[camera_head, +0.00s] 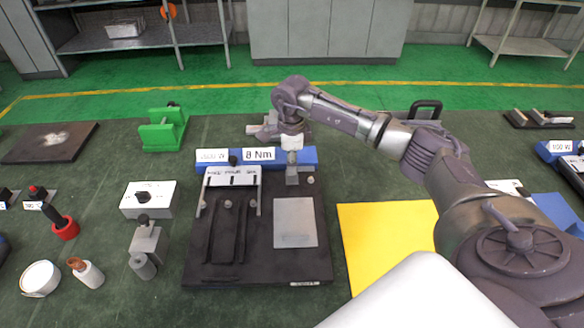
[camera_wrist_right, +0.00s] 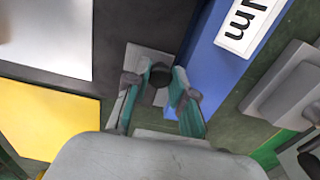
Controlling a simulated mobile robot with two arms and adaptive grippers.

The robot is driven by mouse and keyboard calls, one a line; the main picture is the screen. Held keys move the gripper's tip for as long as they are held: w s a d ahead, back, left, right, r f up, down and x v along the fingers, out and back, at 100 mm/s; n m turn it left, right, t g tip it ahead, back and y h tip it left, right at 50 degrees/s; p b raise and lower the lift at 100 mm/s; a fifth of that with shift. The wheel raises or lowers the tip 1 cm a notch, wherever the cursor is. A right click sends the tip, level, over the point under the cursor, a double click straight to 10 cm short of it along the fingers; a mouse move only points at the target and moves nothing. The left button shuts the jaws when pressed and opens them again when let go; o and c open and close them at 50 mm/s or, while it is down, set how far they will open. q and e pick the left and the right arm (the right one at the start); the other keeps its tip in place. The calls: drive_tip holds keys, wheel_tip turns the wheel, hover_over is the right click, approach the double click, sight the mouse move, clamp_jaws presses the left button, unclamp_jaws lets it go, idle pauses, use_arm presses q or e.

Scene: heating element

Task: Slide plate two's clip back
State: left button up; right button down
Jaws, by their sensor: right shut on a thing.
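My right gripper (camera_head: 291,152) reaches in from the right over the back of the dark fixture and points down. In the right wrist view its two teal-padded fingers (camera_wrist_right: 162,88) are closed around a dark knob (camera_wrist_right: 160,74) on a grey metal clip (camera_wrist_right: 148,58). The clip (camera_head: 292,176) stands behind the grey square plate (camera_head: 295,222), apparently plate two, and in front of the blue bar. The plate also shows in the right wrist view (camera_wrist_right: 45,35), with a gap to the clip. The gripper partly hides the clip. My left gripper is out of view.
The fixture (camera_head: 258,262) has a blue bar (camera_head: 307,155) labelled "8 Nm" behind and a white-topped bracket (camera_head: 232,176) on its left side. A yellow sheet (camera_head: 375,240) lies to the right.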

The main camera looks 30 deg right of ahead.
drive_tip(key=shift+w+d+r, duration=0.15)
drive_tip(key=shift+r, duration=0.05)
drive_tip(key=c, duration=1)
unclamp_jaws()
drive_tip(key=shift+w+f, duration=0.1)
drive_tip(key=shift+f, duration=0.05)
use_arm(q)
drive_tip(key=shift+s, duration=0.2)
use_arm(e)
drive_tip(key=shift+o, duration=0.2)
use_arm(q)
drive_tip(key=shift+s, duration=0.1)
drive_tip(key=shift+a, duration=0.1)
use_arm(e)
wheel_tip(320, 180, up, 12)
